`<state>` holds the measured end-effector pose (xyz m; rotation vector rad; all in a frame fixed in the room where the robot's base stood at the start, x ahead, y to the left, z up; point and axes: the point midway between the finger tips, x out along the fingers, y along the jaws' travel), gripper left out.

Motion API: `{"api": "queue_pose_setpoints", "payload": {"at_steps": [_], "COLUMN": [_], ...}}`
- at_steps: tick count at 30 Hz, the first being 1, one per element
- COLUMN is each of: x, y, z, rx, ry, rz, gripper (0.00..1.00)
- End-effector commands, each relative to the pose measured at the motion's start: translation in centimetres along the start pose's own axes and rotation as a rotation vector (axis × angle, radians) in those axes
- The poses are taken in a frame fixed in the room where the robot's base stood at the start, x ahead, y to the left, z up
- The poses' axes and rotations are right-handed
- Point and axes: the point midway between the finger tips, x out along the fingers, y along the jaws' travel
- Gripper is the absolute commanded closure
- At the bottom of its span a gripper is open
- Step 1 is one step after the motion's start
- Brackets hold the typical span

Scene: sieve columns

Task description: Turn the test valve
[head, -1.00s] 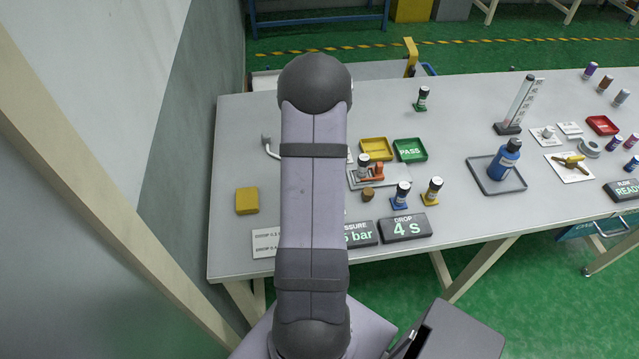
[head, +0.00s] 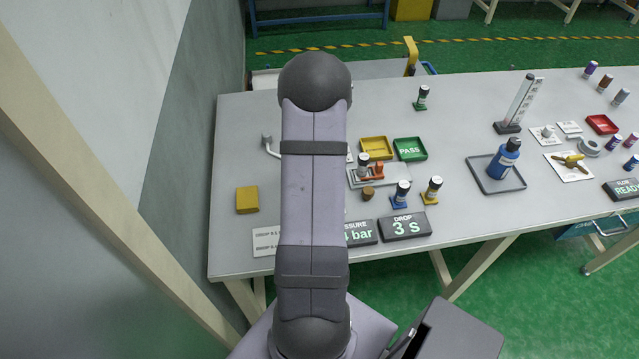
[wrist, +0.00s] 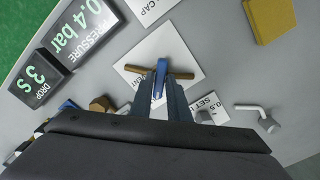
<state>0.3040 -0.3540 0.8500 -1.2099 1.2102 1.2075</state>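The test valve shows in the wrist view as a blue lever (wrist: 161,76) above a brown crossbar (wrist: 182,76), on a white printed card (wrist: 134,74). My gripper (wrist: 160,84) reaches over the card, with its two dark fingers close on either side of the blue lever. Whether the fingers press on the lever or stand slightly apart from it cannot be told. In the head view my arm hides the valve and the gripper. The drop display (head: 405,227) reads 3 s. The pressure display (wrist: 82,35) reads 0.4 bar.
A yellow block (head: 247,200) and a bent grey handle (head: 268,146) lie left of my arm. To its right are a yellow tray (head: 375,146), a green PASS tray (head: 411,148), a small brown knob (head: 368,193), and vials on blue (head: 401,195) and yellow (head: 432,190) stands.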

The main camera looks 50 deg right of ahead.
Motion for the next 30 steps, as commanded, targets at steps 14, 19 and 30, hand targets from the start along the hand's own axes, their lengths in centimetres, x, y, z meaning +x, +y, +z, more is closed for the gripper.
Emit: {"api": "queue_pose_setpoints", "payload": {"at_steps": [14, 19, 30], "x": [-0.5, -2.3, -6.8], "y": [0.0, -0.1, 0.0], "z": [0.0, -0.1, -0.1], "rx": [-0.001, -0.001, 0.0], "ry": [0.001, 0.003, 0.002], "rz": [-0.001, -0.002, -0.002], "gripper": [0.69, 0.69, 0.69]}}
